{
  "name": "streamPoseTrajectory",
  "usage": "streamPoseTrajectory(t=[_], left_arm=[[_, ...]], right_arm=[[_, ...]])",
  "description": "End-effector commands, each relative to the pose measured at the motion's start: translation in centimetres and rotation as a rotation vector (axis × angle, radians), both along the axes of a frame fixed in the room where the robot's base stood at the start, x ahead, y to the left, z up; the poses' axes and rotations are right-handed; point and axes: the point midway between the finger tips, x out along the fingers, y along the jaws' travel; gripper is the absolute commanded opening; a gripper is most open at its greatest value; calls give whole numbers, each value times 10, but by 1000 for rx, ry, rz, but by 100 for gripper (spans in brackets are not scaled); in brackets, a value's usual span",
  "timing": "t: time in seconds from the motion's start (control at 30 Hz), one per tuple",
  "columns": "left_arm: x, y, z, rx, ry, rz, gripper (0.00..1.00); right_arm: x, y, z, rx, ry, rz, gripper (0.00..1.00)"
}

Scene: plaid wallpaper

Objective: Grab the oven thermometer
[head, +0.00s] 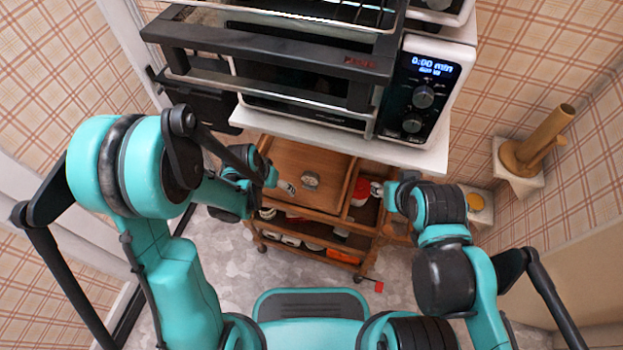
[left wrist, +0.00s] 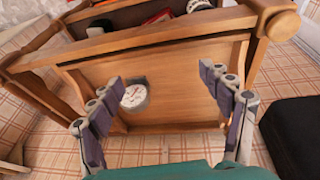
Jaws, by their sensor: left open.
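The oven thermometer (head: 310,180) is a small round metal dial lying on the brown wooden top of the cart (head: 318,158). In the left wrist view the thermometer (left wrist: 134,97) shows a white face, close to the left-hand finger. My left gripper (head: 276,180) is just left of the thermometer in the head view. In the left wrist view my left gripper (left wrist: 163,86) has its fingers spread wide, with nothing held between them. My right arm's end (head: 391,194) is by the right side of the cart; its fingers cannot be made out.
An oven (head: 290,117) with its door and handle toward me stands on a white shelf (head: 400,152) above the back of the cart. A wooden post holder (head: 520,155) stands at right.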

Motion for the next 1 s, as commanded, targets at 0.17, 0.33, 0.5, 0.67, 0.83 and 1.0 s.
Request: streamPoseTrajectory(t=[0.17,0.33,0.5,0.67,0.83,1.0], left_arm=[[-2,-9,-42,-11,39,-46,79],[0,-17,-51,-15,50,-62,79],[19,-41,-50,-15,49,-66,79],[35,-60,-54,-15,49,-63,79],[43,-70,-54,-15,49,-61,79],[57,-89,-55,-14,49,-64,79]], right_arm=[[0,0,-1,0,0,0,40],[0,0,4,0,0,0,40],[0,0,21,0,0,0,40],[0,0,18,0,0,0,40],[0,0,15,0,0,0,40],[0,0,7,0,0,0,40]])
